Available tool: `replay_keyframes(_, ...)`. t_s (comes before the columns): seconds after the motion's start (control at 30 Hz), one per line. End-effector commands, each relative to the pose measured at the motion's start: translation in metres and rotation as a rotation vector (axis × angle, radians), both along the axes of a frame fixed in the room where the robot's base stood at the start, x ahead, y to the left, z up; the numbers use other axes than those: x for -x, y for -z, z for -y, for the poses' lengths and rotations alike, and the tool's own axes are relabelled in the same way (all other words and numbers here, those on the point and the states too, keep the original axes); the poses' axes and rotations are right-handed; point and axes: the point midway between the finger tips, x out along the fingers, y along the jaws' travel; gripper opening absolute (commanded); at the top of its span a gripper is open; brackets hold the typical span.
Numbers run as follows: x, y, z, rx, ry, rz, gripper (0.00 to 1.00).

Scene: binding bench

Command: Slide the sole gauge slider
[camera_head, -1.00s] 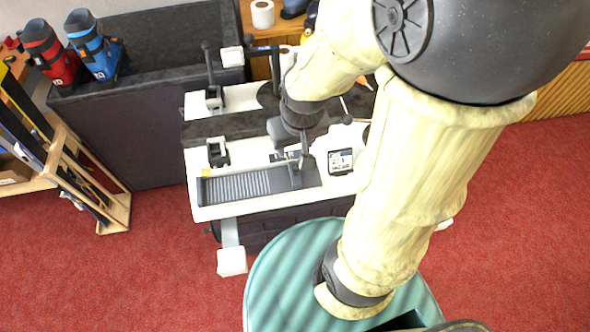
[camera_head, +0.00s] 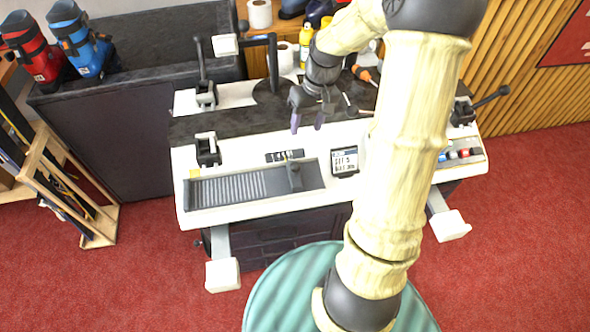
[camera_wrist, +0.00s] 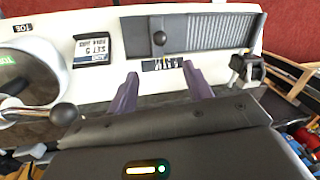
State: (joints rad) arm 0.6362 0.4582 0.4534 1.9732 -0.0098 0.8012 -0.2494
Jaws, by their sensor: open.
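The sole gauge is a shallow grey tray with a ribbed plate (camera_head: 228,189) on the white bench top. Its dark slider (camera_head: 293,178) stands upright just right of the ribbed part. In the wrist view the slider's round knob (camera_wrist: 159,39) shows beyond my fingers, with the ribbed plate (camera_wrist: 212,32) to its right. A small dark scale label (camera_head: 285,156) lies behind the tray. My gripper (camera_head: 307,122) is open and empty, over the dark strip behind the gauge. In the wrist view my gripper (camera_wrist: 160,76) points towards the slider without touching it.
Black clamps (camera_head: 207,150) and a lever post (camera_head: 203,72) stand at the left. A screwdriver (camera_head: 366,76) and bottles are behind. Ski boots (camera_head: 80,40) stand on the dark counter at far left.

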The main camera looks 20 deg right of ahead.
Motion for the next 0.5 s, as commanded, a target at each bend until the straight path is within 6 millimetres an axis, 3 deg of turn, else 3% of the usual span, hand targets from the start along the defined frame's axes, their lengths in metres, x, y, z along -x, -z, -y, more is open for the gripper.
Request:
replay_keyframes(0.27,0.000,0.007,-0.001,0.000,0.001,-0.001,0.51)
replay_keyframes(0.5,0.001,0.039,-0.008,-0.001,-0.001,-0.004,0.51)
